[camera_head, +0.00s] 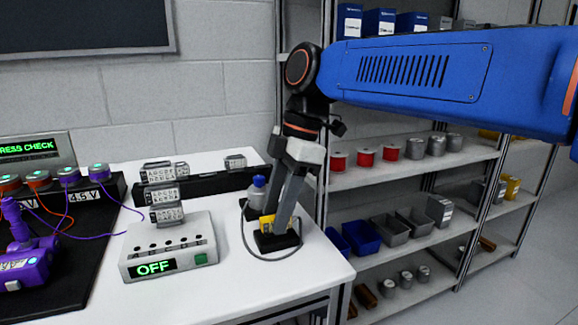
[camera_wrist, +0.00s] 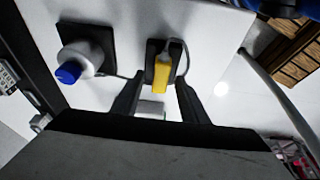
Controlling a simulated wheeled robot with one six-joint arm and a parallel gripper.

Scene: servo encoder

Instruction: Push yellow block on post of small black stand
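The yellow block (camera_head: 267,224) is at the small black stand (camera_head: 275,241) near the right edge of the white table. In the wrist view the yellow block (camera_wrist: 162,76) stands out against the black stand (camera_wrist: 152,50), with a grey cable looping at its top. My gripper (camera_head: 274,219) points down at the block from above. In the wrist view its two fingers (camera_wrist: 160,88) lie left and right of the block, with a visible gap on each side. The gripper looks open. The post is hidden, and I cannot tell how far the block sits on it.
A blue-capped bottle (camera_head: 257,190) on a black base stands close behind the stand. A grey box with an OFF display (camera_head: 170,250) is to the left. A grey cable (camera_head: 258,254) loops over the table by the stand. Shelves (camera_head: 400,235) stand right of the table.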

